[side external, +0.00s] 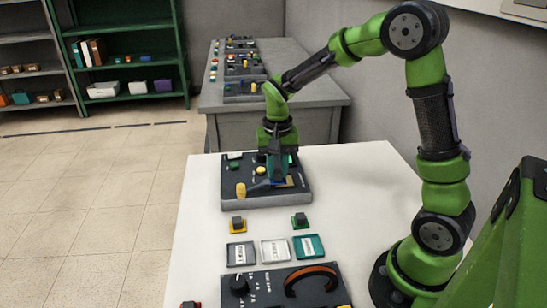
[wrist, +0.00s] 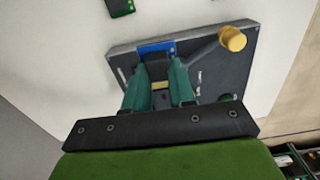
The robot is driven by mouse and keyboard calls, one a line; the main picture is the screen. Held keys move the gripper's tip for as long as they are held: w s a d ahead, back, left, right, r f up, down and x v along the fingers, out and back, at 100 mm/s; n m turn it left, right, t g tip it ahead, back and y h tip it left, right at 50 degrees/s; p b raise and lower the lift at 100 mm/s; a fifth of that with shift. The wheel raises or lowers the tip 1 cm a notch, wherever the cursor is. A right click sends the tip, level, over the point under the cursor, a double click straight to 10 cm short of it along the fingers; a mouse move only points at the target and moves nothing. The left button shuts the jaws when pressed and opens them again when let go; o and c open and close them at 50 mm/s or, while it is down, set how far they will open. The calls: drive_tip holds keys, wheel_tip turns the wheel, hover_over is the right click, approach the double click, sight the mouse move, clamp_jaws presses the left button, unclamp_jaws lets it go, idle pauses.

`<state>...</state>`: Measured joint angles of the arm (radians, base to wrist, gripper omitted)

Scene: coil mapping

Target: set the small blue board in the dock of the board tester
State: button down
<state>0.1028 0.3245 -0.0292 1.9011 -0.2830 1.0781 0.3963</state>
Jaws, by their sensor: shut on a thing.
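The board tester (side external: 258,197) is a dark grey box on the white table, with a yellow-capped lever (side external: 241,190); it also shows in the wrist view (wrist: 215,76), with the lever's yellow cap (wrist: 233,39) at upper right. My gripper (side external: 277,182) points down over the tester's right part. In the wrist view its green fingers (wrist: 159,74) are closed on a dark raised part of the small blue board (wrist: 157,46). The board's blue edge lies at the tester's edge in that view. The fingers hide much of the dock, and I cannot tell whether the board is seated.
A yellow-based block (side external: 238,226) and a green-based block (side external: 300,221) stand in front of the tester. Three labelled trays, grey (side external: 240,253), white (side external: 273,251) and teal (side external: 308,246), lie nearer. A dark control panel (side external: 265,290) fills the near edge. Table right of the tester is clear.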

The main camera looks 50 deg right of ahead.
drive_tip(key=w+d+r, duration=0.1)
drive_tip(key=w+d, duration=0.2)
drive_tip(key=d, duration=0.3)
drive_tip(key=shift+s+d+f, duration=0.1)
drive_tip(key=shift+s+f, duration=0.05)
drive_tip(key=shift+f, duration=1.2)
drive_tip(key=shift+s+f, duration=0.1)
drive_tip(key=shift+f, duration=1.25)
drive_tip(key=shift+f, duration=0.5)
drive_tip(key=shift+c, duration=1.9)
unclamp_jaws()
drive_tip(key=shift+r, duration=0.1)
wheel_tip(320, 180, up, 7)
drive_tip(key=shift+n, duration=0.3)
